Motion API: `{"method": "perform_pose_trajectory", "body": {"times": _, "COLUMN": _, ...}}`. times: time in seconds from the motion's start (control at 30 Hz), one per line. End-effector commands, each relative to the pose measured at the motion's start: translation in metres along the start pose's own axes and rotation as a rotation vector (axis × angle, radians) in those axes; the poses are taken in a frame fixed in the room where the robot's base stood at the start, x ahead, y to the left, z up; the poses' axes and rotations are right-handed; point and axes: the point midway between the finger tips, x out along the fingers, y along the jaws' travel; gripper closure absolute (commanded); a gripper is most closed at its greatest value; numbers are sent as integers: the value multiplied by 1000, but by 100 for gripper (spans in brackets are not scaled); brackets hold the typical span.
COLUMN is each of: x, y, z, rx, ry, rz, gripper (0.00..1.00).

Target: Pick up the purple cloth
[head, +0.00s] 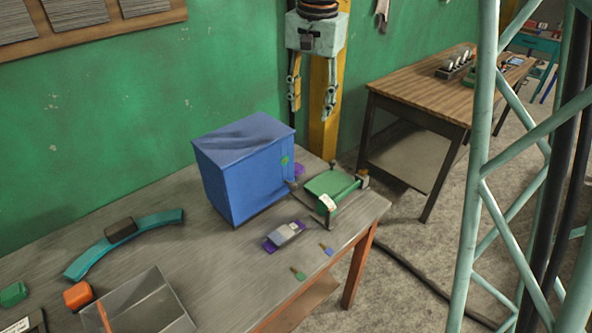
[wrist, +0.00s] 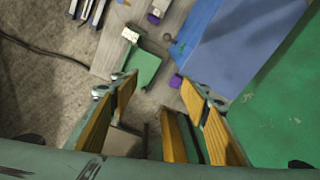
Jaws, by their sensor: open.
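A small purple piece (head: 299,170) shows beside the right edge of the blue box (head: 240,170), mostly hidden behind it; in the wrist view a purple piece (wrist: 176,81) shows at the box's edge. Another purple piece (head: 270,245) lies under a grey-white block (head: 289,232) in front of the box; it also shows in the wrist view (wrist: 153,18). I cannot tell which of them is the cloth. My gripper (head: 312,108) hangs open and empty above and behind the table, beyond the box. Its spread fingers (wrist: 158,95) show in the wrist view.
A green-topped device (head: 330,190) stands right of the box near the table's end. A teal curved piece (head: 125,240) and a metal box (head: 140,305) are at left. A wooden table (head: 440,85) stands behind.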

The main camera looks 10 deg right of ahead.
Motion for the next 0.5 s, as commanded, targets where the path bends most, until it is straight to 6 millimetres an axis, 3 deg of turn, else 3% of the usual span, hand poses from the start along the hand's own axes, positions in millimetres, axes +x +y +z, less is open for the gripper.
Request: {"method": "perform_pose_trajectory", "body": {"times": 0.5, "x": 79, "y": -45, "z": -54, "rx": 136, "ry": -34, "rz": 32, "gripper": 58}}
